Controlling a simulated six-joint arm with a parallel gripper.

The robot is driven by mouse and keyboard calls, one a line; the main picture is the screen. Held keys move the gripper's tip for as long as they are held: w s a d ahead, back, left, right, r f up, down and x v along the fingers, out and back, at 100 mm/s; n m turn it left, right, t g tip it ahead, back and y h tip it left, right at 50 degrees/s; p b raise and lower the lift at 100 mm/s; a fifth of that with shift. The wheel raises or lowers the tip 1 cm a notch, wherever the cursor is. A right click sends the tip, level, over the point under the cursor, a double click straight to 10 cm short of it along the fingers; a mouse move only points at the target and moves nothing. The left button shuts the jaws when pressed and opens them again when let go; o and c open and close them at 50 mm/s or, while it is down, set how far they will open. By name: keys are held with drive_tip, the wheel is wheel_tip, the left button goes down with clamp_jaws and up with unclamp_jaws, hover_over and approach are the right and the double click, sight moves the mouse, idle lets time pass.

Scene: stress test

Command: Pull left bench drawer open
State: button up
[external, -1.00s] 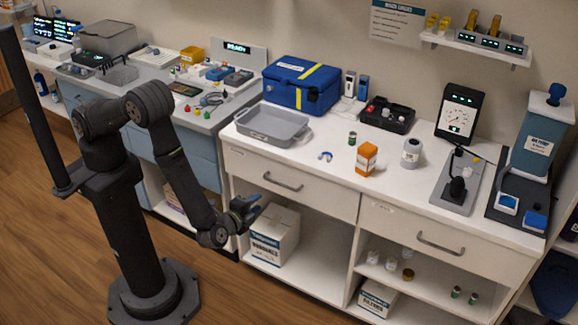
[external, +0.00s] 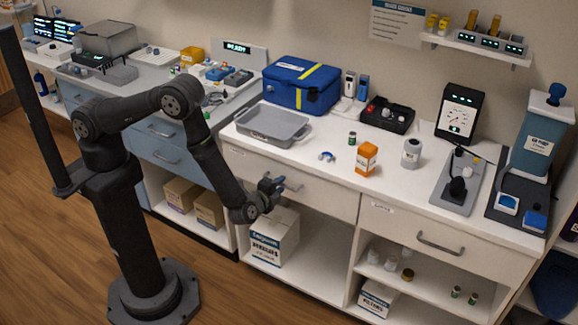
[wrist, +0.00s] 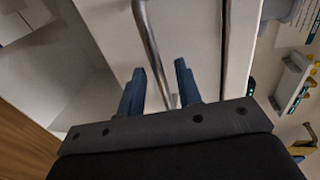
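The left bench drawer (external: 328,198) has a pale front under the white worktop and looks closed. Its grey bar handle (external: 293,186) is partly hidden by my gripper (external: 272,184). In the wrist view my gripper (wrist: 160,68) is open, with two blue fingers apart. The handle (wrist: 149,35) runs down the picture into the space between the fingers, with a finger on each side. The drawer front (wrist: 190,30) lies just beyond the fingertips. I cannot tell whether either finger touches the handle.
A right drawer (external: 448,240) with its own handle is beside it. Below is an open shelf with a white carton (external: 272,240). On the worktop stand a grey tray (external: 272,127), a blue cooler bag (external: 300,85) and an orange box (external: 366,158). The floor in front is clear.

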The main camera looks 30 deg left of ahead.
clamp_jaws()
drive_tip(key=shift+s, duration=0.15)
drive_tip(key=f+v, duration=0.3)
drive_tip(key=v, duration=1.2)
drive_tip(key=s+f+v, duration=0.1)
drive_tip(key=f+v, duration=0.2)
drive_tip(key=v, duration=1.2)
drive_tip(key=shift+s+f, duration=0.15)
drive_tip(key=shift+s, duration=0.35)
unclamp_jaws()
drive_tip(key=v, duration=1.7)
drive_tip(key=shift+s, duration=0.15)
